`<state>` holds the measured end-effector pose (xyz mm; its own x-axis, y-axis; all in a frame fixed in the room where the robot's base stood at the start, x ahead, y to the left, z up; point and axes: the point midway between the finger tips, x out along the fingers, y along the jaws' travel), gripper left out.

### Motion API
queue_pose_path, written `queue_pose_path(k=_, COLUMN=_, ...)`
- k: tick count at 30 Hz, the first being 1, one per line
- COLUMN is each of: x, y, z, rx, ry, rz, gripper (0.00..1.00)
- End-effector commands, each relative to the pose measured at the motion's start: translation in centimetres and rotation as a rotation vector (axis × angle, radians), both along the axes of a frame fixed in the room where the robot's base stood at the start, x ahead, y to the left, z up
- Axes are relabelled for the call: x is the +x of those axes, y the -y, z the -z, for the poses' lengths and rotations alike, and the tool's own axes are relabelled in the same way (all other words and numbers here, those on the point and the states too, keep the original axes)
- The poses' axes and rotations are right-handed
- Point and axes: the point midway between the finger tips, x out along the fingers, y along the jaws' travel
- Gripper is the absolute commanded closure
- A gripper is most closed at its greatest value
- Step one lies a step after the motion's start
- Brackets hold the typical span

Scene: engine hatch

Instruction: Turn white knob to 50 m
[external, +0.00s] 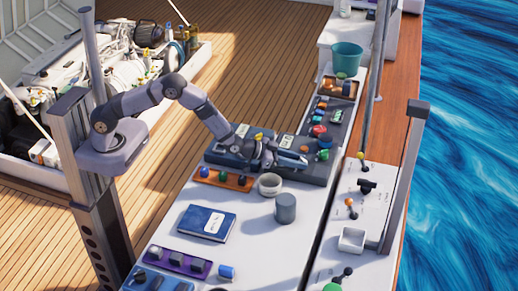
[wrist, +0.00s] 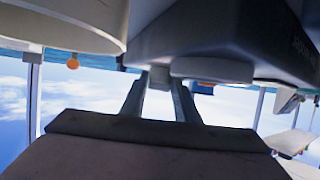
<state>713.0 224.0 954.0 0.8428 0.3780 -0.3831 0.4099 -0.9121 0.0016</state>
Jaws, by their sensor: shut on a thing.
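My gripper (external: 272,156) is low over the dark console box (external: 312,172) on the white bench. It points down toward the box's near side. In the wrist view my two fingers (wrist: 160,82) come close together at the dark console face (wrist: 225,35). A small pale piece (wrist: 158,76) shows between the fingertips, and the gripper is shut on it; it appears to be the white knob. The knob is mostly hidden, and its scale and pointer cannot be read. A wider pale grey piece (wrist: 212,69) sits just right of the fingers.
A white round bowl (external: 270,185) and a grey cylinder (external: 285,208) stand close in front of the console. An orange tray (external: 222,179) with knobs is left of the bowl. A blue book (external: 206,222) lies nearer. A teal bucket (external: 346,58) stands at the far end.

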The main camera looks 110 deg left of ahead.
Motion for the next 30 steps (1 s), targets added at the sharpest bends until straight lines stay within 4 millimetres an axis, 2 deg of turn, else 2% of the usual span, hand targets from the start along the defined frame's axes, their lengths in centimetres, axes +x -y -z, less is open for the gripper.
queue_pose_path(k=12, x=-0.02, y=-0.32, z=-0.12, rx=0.004, ry=0.007, rz=0.138, gripper=0.94)
queue_pose_path(k=24, x=-0.07, y=-0.25, z=-0.25, rx=0.003, ry=0.003, rz=0.150, gripper=0.94)
queue_pose_path(k=25, x=-0.07, y=-0.25, z=-0.25, rx=0.003, ry=0.003, rz=0.150, gripper=0.65)
queue_pose_path(k=26, x=-0.06, y=-0.26, z=-0.25, rx=0.003, ry=0.003, rz=0.150, gripper=0.58)
queue_pose_path(k=27, x=-0.07, y=-0.25, z=-0.23, rx=0.003, ry=0.003, rz=0.150, gripper=0.54)
queue_pose_path(k=30, x=-0.09, y=-0.25, z=-0.18, rx=0.003, ry=0.002, rz=0.149, gripper=0.54)
